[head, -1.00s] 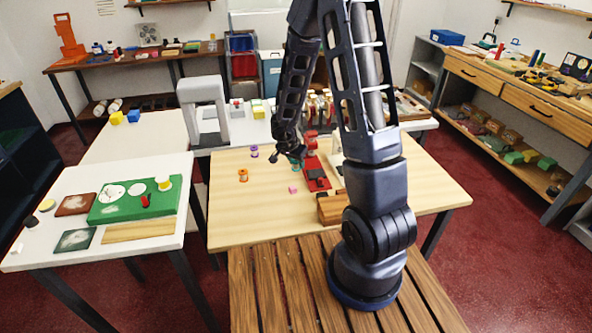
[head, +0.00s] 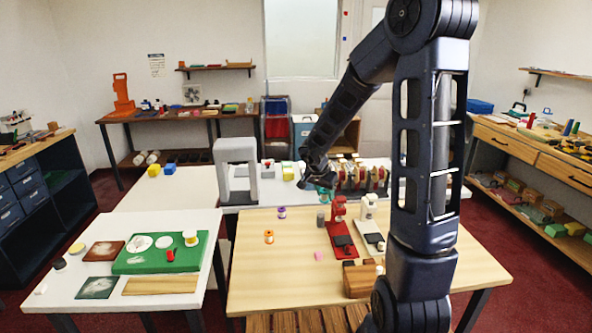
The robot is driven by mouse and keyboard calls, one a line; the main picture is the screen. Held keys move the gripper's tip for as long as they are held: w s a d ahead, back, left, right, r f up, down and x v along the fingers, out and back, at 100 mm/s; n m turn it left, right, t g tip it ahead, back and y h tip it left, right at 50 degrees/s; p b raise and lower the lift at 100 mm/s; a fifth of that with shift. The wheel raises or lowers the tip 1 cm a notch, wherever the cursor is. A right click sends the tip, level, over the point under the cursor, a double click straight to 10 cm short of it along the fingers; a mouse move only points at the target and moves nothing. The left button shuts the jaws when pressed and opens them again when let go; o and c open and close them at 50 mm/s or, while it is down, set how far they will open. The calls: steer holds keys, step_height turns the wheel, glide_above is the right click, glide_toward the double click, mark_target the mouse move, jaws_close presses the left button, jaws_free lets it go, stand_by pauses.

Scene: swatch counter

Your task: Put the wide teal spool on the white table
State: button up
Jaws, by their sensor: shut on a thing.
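In the head view, my gripper (head: 322,183) is shut on the teal spool (head: 325,195), seen small and partly covered by the fingers. It appears to be held above the back of the light wooden table (head: 290,255). A white table (head: 60,270) stands at the front left, with a green mat (head: 135,262) on it. Another white surface (head: 165,195) lies behind it, reaching toward the grey arch.
A grey arch (head: 222,172) and a row of red-and-cream reels (head: 350,175) stand at the back. On the wooden table are an orange spool (head: 268,237), a purple spool (head: 282,212), a pink cube (head: 318,256), a red stand (head: 339,230) and a wooden block (head: 360,280).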

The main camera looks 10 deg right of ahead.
steer(key=w+d+f+n, duration=0.1)
steer(key=w+d, duration=0.1)
steer(key=w, duration=0.5)
steer(key=w+d+f+n+y, duration=0.1)
steer(key=w+d+f+n, duration=0.1)
steer(key=w, duration=0.5)
steer(key=w+d+f+n+t, duration=0.1)
steer(key=w+d+f+n, duration=0.1)
steer(key=w+d, duration=0.2)
steer(key=w, duration=0.3)
steer(key=shift+w+y, duration=0.35)
steer(key=shift+y, duration=0.05)
step_height(320, 180, up, 5)
steer(key=m+g+h, duration=0.1)
steer(key=m+h, duration=0.1)
steer(key=m, duration=0.3)
glide_above(316, 238)
steer(key=a, duration=0.1)
steer(key=f, duration=1.3)
steer(key=s+f, duration=0.1)
steer(key=f, duration=0.5)
steer(key=shift+f, duration=0.25)
steer(key=shift+f, duration=0.15)
